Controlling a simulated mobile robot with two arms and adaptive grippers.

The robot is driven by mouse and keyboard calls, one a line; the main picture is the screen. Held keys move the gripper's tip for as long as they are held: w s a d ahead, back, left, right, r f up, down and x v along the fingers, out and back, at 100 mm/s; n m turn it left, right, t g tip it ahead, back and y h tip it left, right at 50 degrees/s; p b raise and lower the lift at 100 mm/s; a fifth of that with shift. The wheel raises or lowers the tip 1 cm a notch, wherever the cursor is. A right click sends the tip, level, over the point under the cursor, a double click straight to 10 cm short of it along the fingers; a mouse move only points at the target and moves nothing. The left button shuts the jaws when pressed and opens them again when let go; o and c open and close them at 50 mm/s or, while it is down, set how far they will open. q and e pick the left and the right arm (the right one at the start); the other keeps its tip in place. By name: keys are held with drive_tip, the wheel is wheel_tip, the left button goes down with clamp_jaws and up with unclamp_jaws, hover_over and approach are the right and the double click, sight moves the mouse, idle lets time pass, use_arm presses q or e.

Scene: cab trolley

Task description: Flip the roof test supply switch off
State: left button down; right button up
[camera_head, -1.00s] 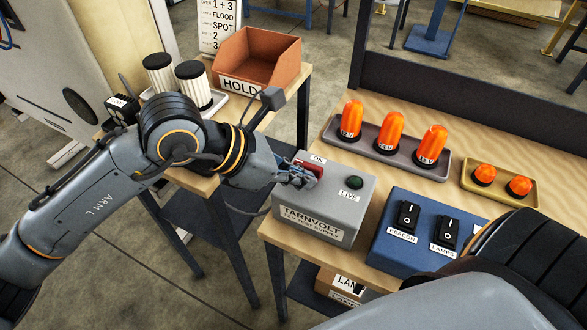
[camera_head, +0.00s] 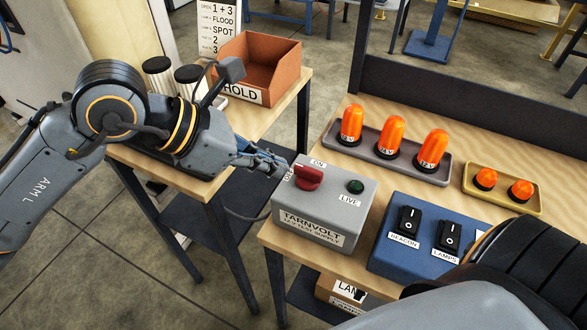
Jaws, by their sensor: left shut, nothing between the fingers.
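The grey Tarnvolt supply box (camera_head: 315,238) stands at the left end of the wooden bench. Its red rotary switch (camera_head: 309,178) shows on top, with an ON label above it and a partly hidden OFF label at its left. The knob's grip seems to lie toward the OFF side. The LIVE lamp (camera_head: 355,187) beside it looks dark green and unlit. My left gripper (camera_head: 282,167) is shut and empty, just left of the switch at the box's edge, seemingly apart from the knob. My right gripper is out of view; only my right arm shows at lower right.
A blue box (camera_head: 384,250) with BEACON and LAMPS rocker switches stands right of the supply box. Orange beacons sit in a grey tray (camera_head: 445,174) and small ones in a yellow tray (camera_head: 535,207). An orange HOLD bin (camera_head: 285,60) stands on the left table. A gap separates the tables.

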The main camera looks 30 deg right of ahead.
use_arm(q)
drive_tip(key=shift+s+v, duration=0.1)
drive_tip(key=shift+v, duration=1.25)
drive_tip(key=shift+s+v, duration=0.15)
drive_tip(key=shift+v, duration=1.25)
drive_tip(key=shift+a+f, duration=0.1)
drive_tip(key=shift+f, duration=0.05)
